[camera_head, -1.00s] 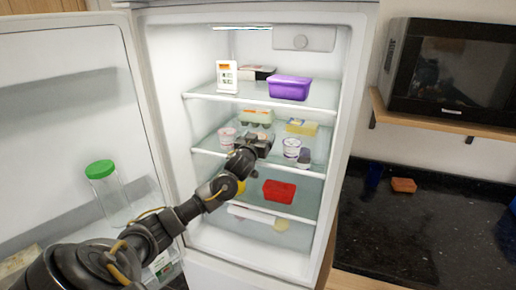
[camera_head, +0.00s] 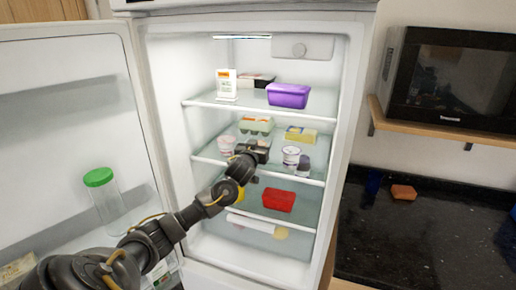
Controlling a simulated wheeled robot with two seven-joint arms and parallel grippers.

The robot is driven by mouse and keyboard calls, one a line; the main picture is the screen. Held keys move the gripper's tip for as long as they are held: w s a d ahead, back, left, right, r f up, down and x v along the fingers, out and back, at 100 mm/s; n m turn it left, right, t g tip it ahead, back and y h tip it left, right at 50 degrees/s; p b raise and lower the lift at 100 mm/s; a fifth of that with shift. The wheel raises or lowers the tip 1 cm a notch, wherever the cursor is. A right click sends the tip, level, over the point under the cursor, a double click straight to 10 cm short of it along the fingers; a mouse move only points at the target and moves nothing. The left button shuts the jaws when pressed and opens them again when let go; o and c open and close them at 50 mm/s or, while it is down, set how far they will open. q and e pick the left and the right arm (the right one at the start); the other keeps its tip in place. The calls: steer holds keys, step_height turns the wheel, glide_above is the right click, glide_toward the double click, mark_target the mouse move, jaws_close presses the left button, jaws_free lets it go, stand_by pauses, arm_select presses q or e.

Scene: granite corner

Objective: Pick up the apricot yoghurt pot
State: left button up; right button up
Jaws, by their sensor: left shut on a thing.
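My left gripper (camera_head: 258,150) reaches into the open fridge at the middle glass shelf (camera_head: 210,158). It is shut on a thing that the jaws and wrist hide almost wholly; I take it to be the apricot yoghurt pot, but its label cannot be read. A pale pinkish pot (camera_head: 226,144) stands left of the gripper on this shelf. A white pot with a dark print (camera_head: 291,155) and a small dark-topped jar (camera_head: 303,166) stand to its right, apart from the jaws. My right gripper is not in view.
An egg box (camera_head: 256,126) and a yellow pack (camera_head: 300,134) stand behind the gripper. A purple tub (camera_head: 288,96) is on the shelf above, a red tub (camera_head: 278,200) below. The open fridge door (camera_head: 60,130) with a green-lidded jar (camera_head: 100,178) is at left.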

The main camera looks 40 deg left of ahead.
arm_select(q)
steer(key=shift+r+p, duration=0.5)
steer(key=shift+r, duration=0.05)
step_height(320, 180, up, 2)
steer(key=shift+r+p, duration=0.15)
steer(key=shift+p, duration=0.95)
steer(key=s+r+p, duration=0.1)
steer(key=s+d+r+p, duration=0.1)
steer(key=r+p, duration=0.1)
steer(key=s+r+p, duration=0.1)
steer(key=r+p, duration=0.1)
steer(key=shift+s+d, duration=0.1)
steer(key=shift+d, duration=0.1)
steer(key=s+d+r, duration=0.4)
steer(key=s, duration=0.6)
steer(key=shift+r, duration=0.3)
steer(key=shift+w, duration=0.15)
